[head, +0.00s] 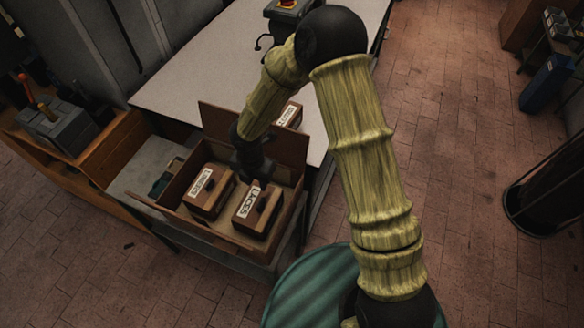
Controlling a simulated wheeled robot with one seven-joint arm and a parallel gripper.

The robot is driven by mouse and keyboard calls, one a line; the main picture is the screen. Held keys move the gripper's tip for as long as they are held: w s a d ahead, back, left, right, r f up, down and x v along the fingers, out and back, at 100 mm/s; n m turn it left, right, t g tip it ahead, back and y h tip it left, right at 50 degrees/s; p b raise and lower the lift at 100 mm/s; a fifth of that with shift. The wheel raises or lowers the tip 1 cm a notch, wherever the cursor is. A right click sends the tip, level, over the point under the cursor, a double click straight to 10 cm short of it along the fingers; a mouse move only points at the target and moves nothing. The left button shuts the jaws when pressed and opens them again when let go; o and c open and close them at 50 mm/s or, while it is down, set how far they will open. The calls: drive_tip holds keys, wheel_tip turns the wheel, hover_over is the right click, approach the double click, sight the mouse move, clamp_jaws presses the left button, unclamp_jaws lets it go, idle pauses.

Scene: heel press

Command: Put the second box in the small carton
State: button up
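An open small brown carton (213,231) with a raised flap stands on a grey surface left of centre. Inside it, a brown box labelled LINERS or similar (208,192) is at the left, and a box labelled LACES (257,210) is at the right. Both have dark raised pieces on top. A third brown labelled box (291,115) shows partly behind the flap, on the pale table. My gripper (262,180) points down into the carton at the back edge of the LACES box. Its fingers are dark and small here, so I cannot tell whether they touch or hold that box.
The pale table (215,65) runs behind the carton, with a dark device with a red button (285,12) at its far end. A wooden bench with a grey machine (58,128) stands at the left. The brick floor at right is mostly clear, with a dark bin (545,195) at its edge.

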drive_tip(key=s+d+r+m+t, duration=0.1)
drive_tip(key=s+d+r+m, duration=0.2)
drive_tip(key=d+r+m, duration=0.6)
drive_tip(key=s+d+r+m+t, duration=0.1)
drive_tip(key=s+d+r+m, duration=0.3)
drive_tip(key=d+r+m, duration=0.5)
drive_tip(key=d+m, duration=0.7)
drive_tip(key=m, duration=0.6)
drive_tip(key=shift+d+r+t, duration=0.3)
drive_tip(key=shift+d+r, duration=0.05)
drive_tip(key=shift+r, duration=0.05)
drive_tip(key=s+b+x, duration=0.1)
drive_tip(key=b+x, duration=0.5)
drive_tip(key=shift+s+f+b, duration=0.2)
drive_tip(key=shift+f+b, duration=0.1)
drive_tip(key=shift+f, duration=0.1)
